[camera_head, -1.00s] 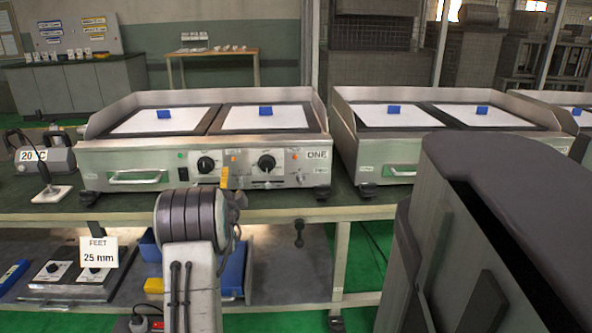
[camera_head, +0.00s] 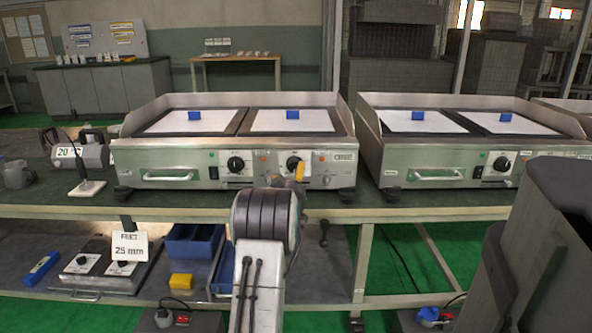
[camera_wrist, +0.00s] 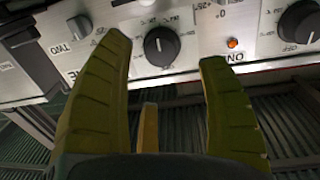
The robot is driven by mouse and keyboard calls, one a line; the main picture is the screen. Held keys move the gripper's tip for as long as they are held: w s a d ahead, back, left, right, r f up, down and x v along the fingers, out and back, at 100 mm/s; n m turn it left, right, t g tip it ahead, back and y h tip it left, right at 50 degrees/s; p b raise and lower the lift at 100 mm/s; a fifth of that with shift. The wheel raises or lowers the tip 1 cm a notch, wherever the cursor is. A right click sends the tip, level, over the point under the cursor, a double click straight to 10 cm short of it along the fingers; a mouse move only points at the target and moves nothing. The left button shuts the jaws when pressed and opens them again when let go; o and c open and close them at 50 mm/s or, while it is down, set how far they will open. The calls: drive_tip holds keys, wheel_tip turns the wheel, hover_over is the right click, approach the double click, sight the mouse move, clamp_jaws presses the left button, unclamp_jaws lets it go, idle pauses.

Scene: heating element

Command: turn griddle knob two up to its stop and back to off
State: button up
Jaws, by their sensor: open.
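The near griddle (camera_head: 180,158), labelled ONE, stands on the green-topped bench with two black knobs on its front panel. Its left knob (camera_head: 235,164) is clear, and its right knob (camera_head: 294,164) is partly covered by my gripper (camera_head: 299,172). A second knob (camera_wrist: 300,22) is at the upper right, past an orange lamp (camera_wrist: 232,43). The small labels are hard to read.
A second griddle (camera_head: 410,160) stands to the right, its knob (camera_head: 501,164) visible. A microphone-like stand (camera_head: 86,187) and a 20 °C block (camera_head: 93,156) are at the left. The shelf below holds blue bins (camera_head: 193,240) and a knob panel (camera_head: 100,268).

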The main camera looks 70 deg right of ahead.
sight(295, 169)
drive_tip(key=shift+w+d+f+n+b, duration=0.15)
drive_tip(key=shift+d+f+n+b, duration=0.05)
drive_tip(key=shift+d+n+b, duration=0.55)
drive_tip(key=b+x, duration=0.3)
drive_tip(key=b, duration=0.1)
drive_tip(key=shift+d, duration=0.2)
drive_tip(key=shift+w+d+r, duration=0.15)
drive_tip(key=shift+d+r, duration=0.05)
drive_tip(key=shift+d, duration=0.1)
drive_tip(key=shift+x, duration=0.8)
drive_tip(key=shift+f, duration=0.1)
drive_tip(key=c, duration=1.2)
